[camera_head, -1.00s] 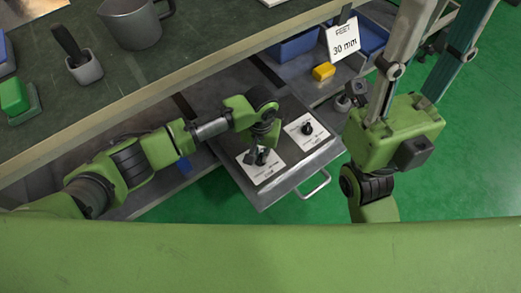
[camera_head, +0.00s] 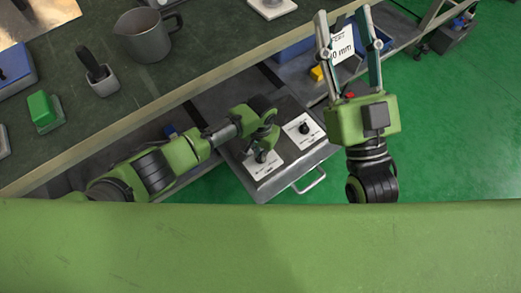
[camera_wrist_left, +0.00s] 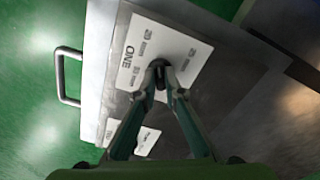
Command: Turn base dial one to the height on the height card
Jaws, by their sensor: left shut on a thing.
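Base dial one sits on a white plate marked ONE (camera_wrist_left: 143,42) in the left wrist view; the plate also shows in the head view (camera_head: 264,169). My left gripper (camera_wrist_left: 159,68) is shut on the dark knob of dial one, which its fingers largely cover; in the head view the gripper (camera_head: 262,155) is over the same plate. The height card (camera_head: 345,45) is at the top right, partly covered by my right gripper; "0 mm" is readable now and "30 mm" earlier. My right gripper (camera_head: 346,20) is open, its fingers apart and pointing up the picture.
A second dial (camera_head: 304,128) sits on its own plate beside dial one, on a grey drawer panel with a handle (camera_head: 311,182). A yellow block (camera_head: 317,73) and blue bins are on the lower shelf. The workbench (camera_head: 200,60) above holds a metal jug (camera_head: 145,35).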

